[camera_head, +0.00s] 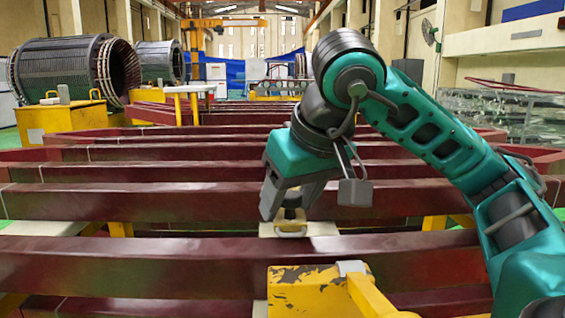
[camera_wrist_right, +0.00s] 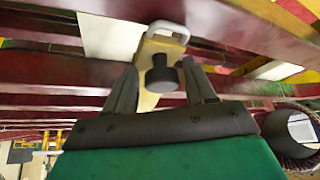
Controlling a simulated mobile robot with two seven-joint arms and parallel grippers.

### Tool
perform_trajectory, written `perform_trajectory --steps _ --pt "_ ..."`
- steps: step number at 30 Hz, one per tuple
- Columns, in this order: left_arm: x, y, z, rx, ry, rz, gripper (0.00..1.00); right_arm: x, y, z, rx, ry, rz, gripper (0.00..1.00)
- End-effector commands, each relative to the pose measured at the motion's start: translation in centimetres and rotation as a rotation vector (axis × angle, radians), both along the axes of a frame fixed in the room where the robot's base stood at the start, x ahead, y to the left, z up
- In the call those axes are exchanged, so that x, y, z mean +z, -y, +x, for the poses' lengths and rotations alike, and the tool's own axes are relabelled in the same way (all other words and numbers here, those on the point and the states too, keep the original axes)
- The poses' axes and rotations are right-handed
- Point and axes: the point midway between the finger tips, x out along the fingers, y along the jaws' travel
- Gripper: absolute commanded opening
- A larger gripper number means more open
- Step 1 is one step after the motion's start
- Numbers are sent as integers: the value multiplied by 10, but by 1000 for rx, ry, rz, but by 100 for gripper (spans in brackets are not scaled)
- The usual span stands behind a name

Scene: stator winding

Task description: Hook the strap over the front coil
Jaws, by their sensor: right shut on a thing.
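The coils are long dark red bars lying across the head view. The front coil (camera_head: 120,268) is the nearest large bar, and another coil (camera_head: 110,203) lies behind it. My right gripper (camera_head: 290,203) points down just behind the front coil. It is shut on the strap (camera_head: 290,229), a pale yellow piece with a rounded loop end. In the right wrist view, a black knob of the strap (camera_wrist_right: 161,78) is between the fingers of the right gripper (camera_wrist_right: 162,82), and its white loop (camera_wrist_right: 167,30) extends beyond them. The strap's lower part is partly hidden. My left gripper is out of view.
A pale board (camera_head: 324,229) lies under the strap, between the bars. A chipped yellow block (camera_head: 318,292) stands close in front of the front coil. Yellow supports (camera_head: 121,229) show between the bars. Large stators (camera_head: 60,70) stand at the back left.

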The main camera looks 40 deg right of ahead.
Motion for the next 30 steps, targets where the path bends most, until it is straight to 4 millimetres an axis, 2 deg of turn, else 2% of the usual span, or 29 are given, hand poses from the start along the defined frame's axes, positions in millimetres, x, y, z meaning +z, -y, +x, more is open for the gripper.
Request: perform_trajectory --steps 1,16,30 --pt "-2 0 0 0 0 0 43 -5 -4 -3 11 -11 -2 24" --pt "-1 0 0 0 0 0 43 -7 -7 -9 8 -24 -8 24" --pt "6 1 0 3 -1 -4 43 -7 -26 -34 8 -26 -13 24"
